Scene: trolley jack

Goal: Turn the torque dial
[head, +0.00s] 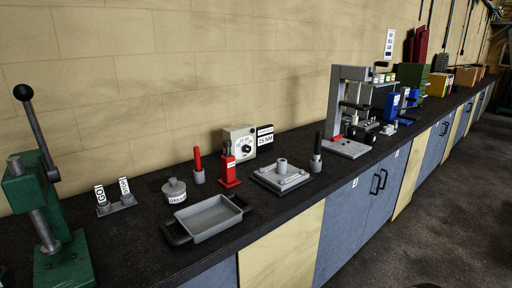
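The torque dial is a small black round knob (246,149) on the front of a pale grey box (233,134) with small markings around it. The box stands on the dark bench top near the wall, in the middle of the head view. A black and white sign (265,140) that seems to read 25 NM stands right beside the box on its right. The dial's exact setting is too small to read. My gripper is not in view.
A red jack-like tool (229,167) stands just in front of the box; a red-handled tool (198,165) is to its left. A grey tray (207,216), grey fixture (281,176), lidded pot (174,190), green lever press (50,220) and grey press frame (345,105) share the bench.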

